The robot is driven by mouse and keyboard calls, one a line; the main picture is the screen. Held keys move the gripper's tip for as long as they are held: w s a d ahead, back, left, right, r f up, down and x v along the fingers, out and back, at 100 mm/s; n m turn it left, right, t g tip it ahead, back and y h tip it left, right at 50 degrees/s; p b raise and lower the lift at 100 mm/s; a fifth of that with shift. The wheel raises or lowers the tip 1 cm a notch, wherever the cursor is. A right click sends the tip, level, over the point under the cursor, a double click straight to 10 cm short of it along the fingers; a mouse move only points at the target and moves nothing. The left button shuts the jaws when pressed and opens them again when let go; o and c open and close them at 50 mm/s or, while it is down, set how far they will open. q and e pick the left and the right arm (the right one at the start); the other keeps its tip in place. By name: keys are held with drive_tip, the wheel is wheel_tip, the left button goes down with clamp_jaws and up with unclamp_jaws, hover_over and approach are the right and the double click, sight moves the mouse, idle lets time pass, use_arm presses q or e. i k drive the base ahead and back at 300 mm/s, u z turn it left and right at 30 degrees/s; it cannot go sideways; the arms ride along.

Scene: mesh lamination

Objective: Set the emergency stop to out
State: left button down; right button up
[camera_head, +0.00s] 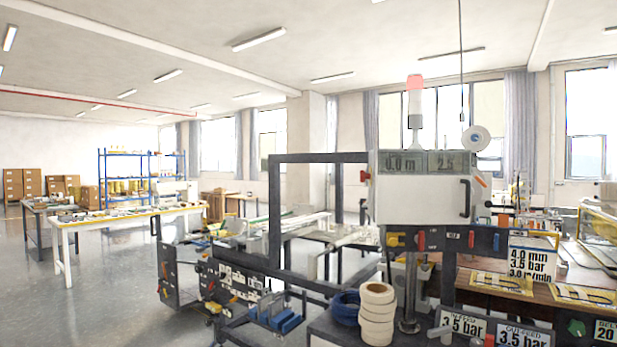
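A lamination machine stands right of centre, with a white cabinet (420,199) that carries displays reading "0.0 m" and "2.5". A small red part (364,176) sits at the cabinet's left edge. It may be the emergency stop, but it is too small to tell whether it is in or out. A dark control strip below the cabinet carries an orange knob (394,240) and a red control (421,240). Neither of my grippers shows in the head view.
White tape rolls (377,312) are stacked in front of the machine beside a blue coil (346,307). A dark frame (274,225) stands left of the cabinet. A brown workbench (510,297) is at right. The floor (110,300) at left is open.

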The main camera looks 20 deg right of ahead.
sight(364, 175)
drive_tip(key=i, duration=0.9)
drive_tip(key=z, duration=1)
drive_tip(key=i, duration=0.55)
drive_tip(key=z, duration=0.5)
